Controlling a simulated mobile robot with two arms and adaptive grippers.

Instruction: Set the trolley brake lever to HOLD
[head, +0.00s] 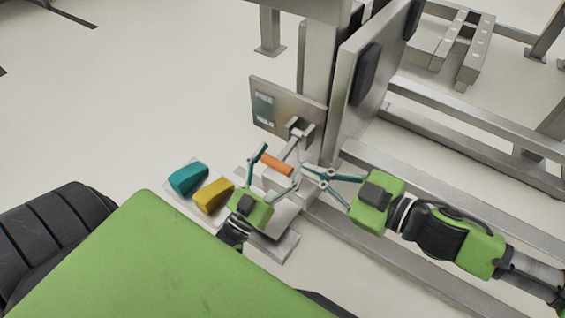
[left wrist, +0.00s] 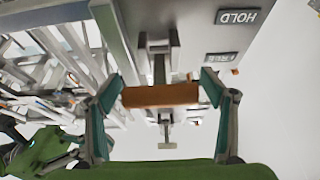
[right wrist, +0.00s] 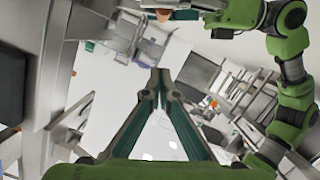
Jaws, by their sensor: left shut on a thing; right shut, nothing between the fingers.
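The brake lever (head: 289,150) has a steel shaft and an orange grip (head: 277,165). It pivots at a bracket (head: 300,129) beside a grey plate (head: 287,112) marked FREE above and HOLD below. The grip lies below the HOLD mark in the head view. My left gripper (head: 278,163) is shut on the grip, with a finger at each end; the left wrist view shows the grip (left wrist: 160,95) between the fingertips (left wrist: 161,88). My right gripper (head: 304,170) is shut and empty, just right of the grip. Its fingertips meet in the right wrist view (right wrist: 158,78).
A teal block (head: 188,177) and a yellow block (head: 213,196) sit on a pale plate left of my left gripper. A steel post (head: 318,80) and an upright panel (head: 376,75) stand behind the lever. Steel rails (head: 450,128) run right.

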